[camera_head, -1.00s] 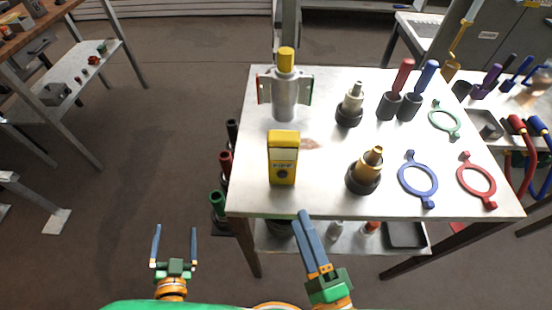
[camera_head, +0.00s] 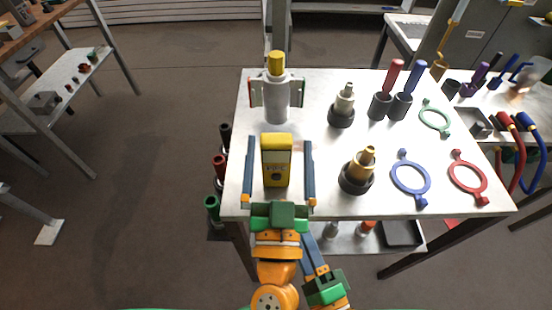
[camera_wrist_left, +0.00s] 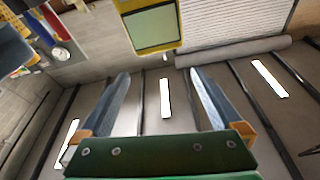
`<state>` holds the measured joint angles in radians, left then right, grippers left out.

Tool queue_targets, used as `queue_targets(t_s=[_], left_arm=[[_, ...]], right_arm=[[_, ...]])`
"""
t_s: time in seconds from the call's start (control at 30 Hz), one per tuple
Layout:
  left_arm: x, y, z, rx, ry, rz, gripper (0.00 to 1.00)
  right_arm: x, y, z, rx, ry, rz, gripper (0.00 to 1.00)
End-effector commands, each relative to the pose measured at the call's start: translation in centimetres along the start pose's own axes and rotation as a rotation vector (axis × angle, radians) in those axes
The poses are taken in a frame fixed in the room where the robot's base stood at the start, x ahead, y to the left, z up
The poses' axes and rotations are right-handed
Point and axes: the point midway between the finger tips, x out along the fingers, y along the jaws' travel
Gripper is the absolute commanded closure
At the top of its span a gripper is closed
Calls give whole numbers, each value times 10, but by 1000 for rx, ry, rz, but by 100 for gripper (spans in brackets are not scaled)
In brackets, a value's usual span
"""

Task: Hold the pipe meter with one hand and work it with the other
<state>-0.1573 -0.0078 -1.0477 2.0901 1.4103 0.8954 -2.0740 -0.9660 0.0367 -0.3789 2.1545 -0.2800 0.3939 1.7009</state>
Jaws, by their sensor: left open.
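My left gripper (camera_head: 280,142) is open, with one blue finger on each side of the meter and a visible gap on both sides. In the left wrist view my gripper's fingers (camera_wrist_left: 158,75) are spread and empty. My right gripper (camera_head: 312,248) is low in front of the table edge, partly behind my left wrist; its fingers overlap in view.
A grey cylinder with a yellow cap (camera_head: 277,100) stands behind the meter. A brass-topped fitting (camera_head: 357,172) stands close on the right. Blue (camera_head: 398,188), red (camera_head: 483,186) and green (camera_head: 445,128) rings lie farther right. A shelf (camera_head: 345,240) lies below the tabletop.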

Motion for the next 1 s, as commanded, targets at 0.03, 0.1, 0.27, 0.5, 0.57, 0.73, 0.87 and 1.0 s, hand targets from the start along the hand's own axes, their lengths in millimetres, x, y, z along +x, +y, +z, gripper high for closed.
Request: queue_targets(t_s=[0.03, 0.1, 0.27, 0.5, 0.57, 0.73, 0.87, 1.0], left_arm=[[2, -1, 7, -43, -69, -4, 0], [2, -2, 21, -98, -168, -13, 0], [6, 0, 37, -147, -270, -7, 0], [48, 0, 49, -147, -275, -9, 0], [57, 0, 52, -146, -275, -9, 0], [69, 1, 56, -148, -276, -8, 0], [69, 1, 56, -148, -277, -8, 0], [69, 1, 56, -148, -277, -8, 19]], right_arm=[[0, 0, 0, 0, 0, 0, 50], [0, 0, 0, 0, 0, 0, 50], [0, 0, 0, 0, 0, 0, 50], [0, 0, 0, 0, 0, 0, 50], [0, 0, 0, 0, 0, 0, 50], [0, 0, 0, 0, 0, 0, 50], [0, 0, 0, 0, 0, 0, 50], [0, 0, 0, 0, 0, 0, 50]])
